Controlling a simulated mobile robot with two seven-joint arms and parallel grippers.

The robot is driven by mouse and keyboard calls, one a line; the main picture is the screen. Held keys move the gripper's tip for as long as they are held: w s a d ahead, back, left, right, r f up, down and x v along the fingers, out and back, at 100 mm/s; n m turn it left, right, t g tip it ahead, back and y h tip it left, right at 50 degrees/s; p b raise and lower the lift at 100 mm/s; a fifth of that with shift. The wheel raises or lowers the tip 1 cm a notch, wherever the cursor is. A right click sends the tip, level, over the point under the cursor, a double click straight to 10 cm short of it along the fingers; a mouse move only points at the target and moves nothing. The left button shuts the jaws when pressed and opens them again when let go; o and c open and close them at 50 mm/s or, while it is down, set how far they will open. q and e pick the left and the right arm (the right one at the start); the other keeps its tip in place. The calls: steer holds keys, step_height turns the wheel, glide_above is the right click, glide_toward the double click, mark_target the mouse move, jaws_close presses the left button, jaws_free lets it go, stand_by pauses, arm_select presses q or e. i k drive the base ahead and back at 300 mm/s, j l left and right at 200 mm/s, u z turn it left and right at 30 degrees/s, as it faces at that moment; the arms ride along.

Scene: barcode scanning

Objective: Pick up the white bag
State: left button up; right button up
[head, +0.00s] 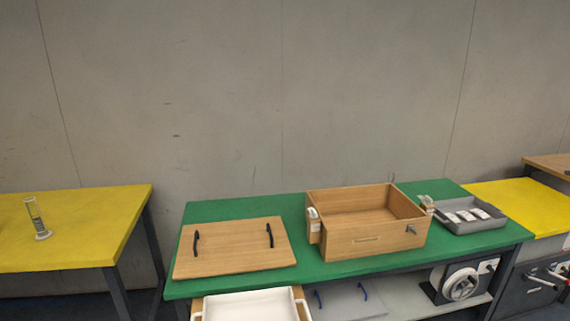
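Small white packets (465,215) with dark marks lie in a row in a grey tray (483,226) at the right end of the green table. They may be white bags, but they are too small to tell clearly. Neither of my grippers shows in the head view.
The green table (340,269) bears an open, empty-looking wooden box (375,241) and, to its left, a wooden board (232,252) with two black handles. A white tray (250,306) sits low in front. Yellow tables stand left (85,225) and right (520,202); the left one holds a clear cylinder (35,215).

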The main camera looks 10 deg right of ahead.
mark_target(451, 216)
steer(key=z, duration=1.4)
steer(key=i+u, duration=0.1)
steer(key=u, duration=0.65)
steer(key=i+l+u, duration=0.25)
steer(key=l+u, duration=0.2)
steer(key=i+l+u, duration=0.1)
steer(key=l+u, duration=0.15)
steer(key=i+l+u, duration=0.15)
steer(key=l, duration=0.35)
steer(key=l+u, duration=0.15)
steer(key=l, duration=0.35)
steer(key=i+l, duration=0.1)
steer(key=l, duration=0.55)
steer(key=i+l+u, duration=0.1)
steer(key=l, duration=0.5)
steer(key=i+l, duration=0.1)
steer(key=l, duration=0.55)
steer(key=u, duration=0.05)
